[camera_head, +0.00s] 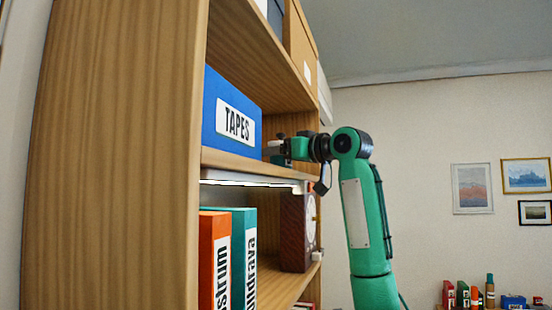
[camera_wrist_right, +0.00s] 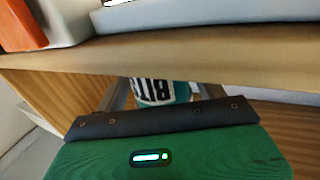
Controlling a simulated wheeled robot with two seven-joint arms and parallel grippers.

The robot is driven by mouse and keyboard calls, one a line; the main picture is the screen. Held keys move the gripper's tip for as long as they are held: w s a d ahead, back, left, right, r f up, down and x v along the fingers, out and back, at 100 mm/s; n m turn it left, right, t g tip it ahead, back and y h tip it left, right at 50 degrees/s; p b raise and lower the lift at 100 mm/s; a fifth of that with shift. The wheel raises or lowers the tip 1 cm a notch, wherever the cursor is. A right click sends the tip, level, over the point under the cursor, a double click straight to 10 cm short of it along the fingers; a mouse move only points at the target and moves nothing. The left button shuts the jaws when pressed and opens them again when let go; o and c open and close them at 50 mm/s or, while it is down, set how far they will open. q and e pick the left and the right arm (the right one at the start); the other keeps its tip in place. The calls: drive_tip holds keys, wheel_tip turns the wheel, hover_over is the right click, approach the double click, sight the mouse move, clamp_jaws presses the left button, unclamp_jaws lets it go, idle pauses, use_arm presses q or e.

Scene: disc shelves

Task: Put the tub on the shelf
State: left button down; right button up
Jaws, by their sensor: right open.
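The tub (camera_wrist_right: 163,91) is teal and white with a dark-lettered label, partly showing "BIT", in the right wrist view. It sits between the fingers of my right gripper (camera_wrist_right: 162,88), which is open around it. In the head view my right gripper (camera_head: 279,148) reaches in at the shelf (camera_head: 250,165), just right of the blue TAPES box. The tub there is small and mostly hidden by the fingers; it appears to be at the level of that shelf board. Whether it touches the board cannot be told. My left gripper is not in view.
The blue TAPES box (camera_head: 228,113) fills the shelf left of the gripper. The compartment below holds an orange binder (camera_head: 208,257), a teal binder (camera_head: 242,254) and a dark brown clock-like box (camera_head: 295,232). Another board with boxes is above. Open room lies right of the bookcase.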

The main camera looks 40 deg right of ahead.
drive_tip(key=s+b, duration=0.3)
drive_tip(key=s, duration=0.7)
drive_tip(key=shift+s+d, duration=0.25)
drive_tip(key=shift+d, duration=0.2)
drive_tip(key=shift+f, duration=0.1)
